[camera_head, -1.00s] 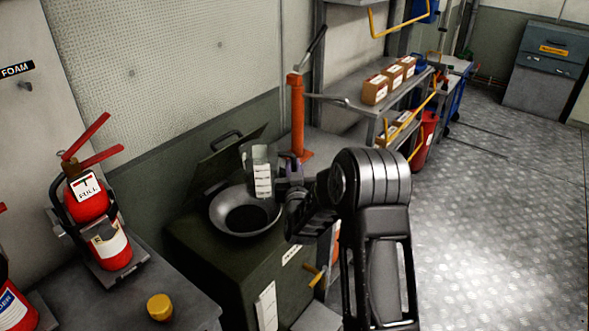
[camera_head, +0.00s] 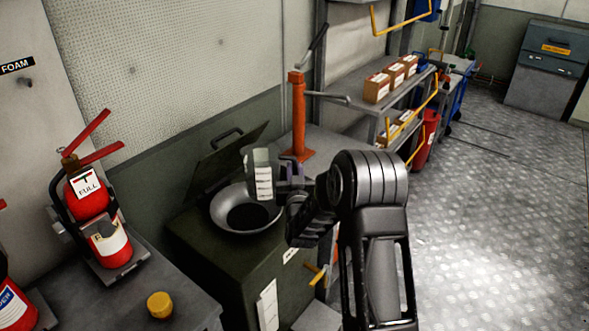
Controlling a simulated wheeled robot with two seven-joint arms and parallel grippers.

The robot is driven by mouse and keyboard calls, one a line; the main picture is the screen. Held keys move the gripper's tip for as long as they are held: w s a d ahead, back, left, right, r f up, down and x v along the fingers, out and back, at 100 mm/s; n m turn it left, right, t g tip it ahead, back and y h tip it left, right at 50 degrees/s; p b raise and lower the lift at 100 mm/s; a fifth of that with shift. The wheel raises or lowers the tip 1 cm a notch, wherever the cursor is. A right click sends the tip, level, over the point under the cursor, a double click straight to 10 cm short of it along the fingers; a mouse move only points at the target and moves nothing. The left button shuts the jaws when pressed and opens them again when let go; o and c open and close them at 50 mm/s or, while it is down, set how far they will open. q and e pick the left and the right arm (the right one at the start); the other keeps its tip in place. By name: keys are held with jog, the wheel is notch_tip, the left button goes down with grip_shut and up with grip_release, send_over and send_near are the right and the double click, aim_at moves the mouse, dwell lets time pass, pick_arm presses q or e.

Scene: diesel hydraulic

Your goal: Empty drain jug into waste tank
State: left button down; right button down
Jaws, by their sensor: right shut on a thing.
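The drain jug (camera_head: 260,170) is a clear, see-through vessel with a white label strip on its side. It looks about upright above the right part of the waste tank's funnel; I cannot tell what is in it. My right gripper (camera_head: 285,178) is shut on the jug at its right side. The waste tank (camera_head: 225,270) is a dark green box with a wide grey funnel (camera_head: 220,210) on top, dark in its middle. Its lid (camera_head: 225,155) stands open behind the funnel. My left gripper is out of view.
An orange post (camera_head: 298,120) with a lever stands behind the tank. Red extinguishers (camera_head: 88,195) and a yellow cap (camera_head: 160,305) are on the left bench. A shelf (camera_head: 350,90) with boxes and yellow rails stands right of the post. The floor at right is clear.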

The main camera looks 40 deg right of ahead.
jog(key=shift+r, duration=0.15)
jog(key=shift+r+n+p, duration=0.4)
jog(key=shift+r+p, duration=0.1)
jog(key=shift+p, duration=0.05)
jog(key=shift+s+d+r+n+g+p, duration=0.1)
jog(key=shift+d+r+n+g+p, duration=0.05)
jog(key=shift+r+n+p, duration=0.35)
jog(key=shift+s+d+r+n+g+p, duration=0.1)
jog(key=shift+r+n+g+p, duration=0.05)
jog(key=shift+r+n+p, duration=0.35)
jog(key=shift+s+d+n, duration=0.1)
jog(key=shift+n, duration=0.8)
jog(key=shift+r+p, duration=0.1)
jog(key=shift+p, duration=0.25)
